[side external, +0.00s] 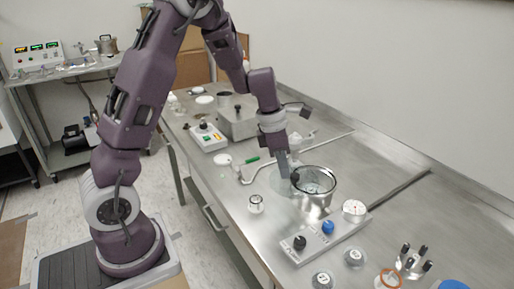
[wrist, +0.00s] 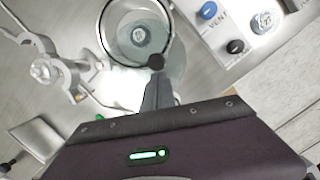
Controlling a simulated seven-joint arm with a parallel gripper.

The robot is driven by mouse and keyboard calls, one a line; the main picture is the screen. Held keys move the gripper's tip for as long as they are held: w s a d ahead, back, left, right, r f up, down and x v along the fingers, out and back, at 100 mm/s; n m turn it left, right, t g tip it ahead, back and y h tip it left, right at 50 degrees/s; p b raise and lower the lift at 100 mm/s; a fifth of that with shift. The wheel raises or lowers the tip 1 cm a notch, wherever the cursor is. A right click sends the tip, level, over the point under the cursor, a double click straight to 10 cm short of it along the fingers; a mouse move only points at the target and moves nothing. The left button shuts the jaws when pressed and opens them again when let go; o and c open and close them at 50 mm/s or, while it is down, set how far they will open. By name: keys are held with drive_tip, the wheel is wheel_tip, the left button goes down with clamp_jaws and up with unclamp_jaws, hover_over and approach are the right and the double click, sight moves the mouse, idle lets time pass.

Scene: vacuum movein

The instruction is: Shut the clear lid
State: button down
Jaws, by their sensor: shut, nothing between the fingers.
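The round metal chamber (side external: 315,198) stands on the steel bench with its top ring visible; in the wrist view its rim (wrist: 101,30) is at the top. The clear lid (side external: 281,184) is a faint see-through disc left of the chamber; in the wrist view it shows as a greenish disc (wrist: 177,62) partly overlapping the chamber opening. Its exact tilt is hard to tell. A black knob (side external: 295,177) is beside the chamber rim. My gripper (side external: 284,172) is shut and empty, its tip close to the knob, which also shows in the wrist view (wrist: 156,62); contact cannot be told.
A panel with a blue knob (side external: 328,227) and a black knob (side external: 300,243) lies in front of the chamber. A round gauge (side external: 354,208) is at its right. A green-handled metal piece (side external: 252,160) lies behind left.

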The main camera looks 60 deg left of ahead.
sight(317, 184)
drive_tip(key=w+d+n, duration=0.2)
drive_tip(key=n, duration=0.1)
drive_tip(key=shift+w+d+y, duration=0.3)
drive_tip(key=shift+d, duration=0.1)
drive_tip(key=shift+w+d, duration=0.3)
drive_tip(key=shift+w, duration=0.35)
drive_tip(key=shift+w+d, duration=0.25)
drive_tip(key=shift+w, duration=0.35)
drive_tip(key=shift+w+d, duration=0.3)
drive_tip(key=shift+w, duration=0.35)
drive_tip(key=shift+w+t, duration=0.1)
drive_tip(key=shift+t, duration=0.2)
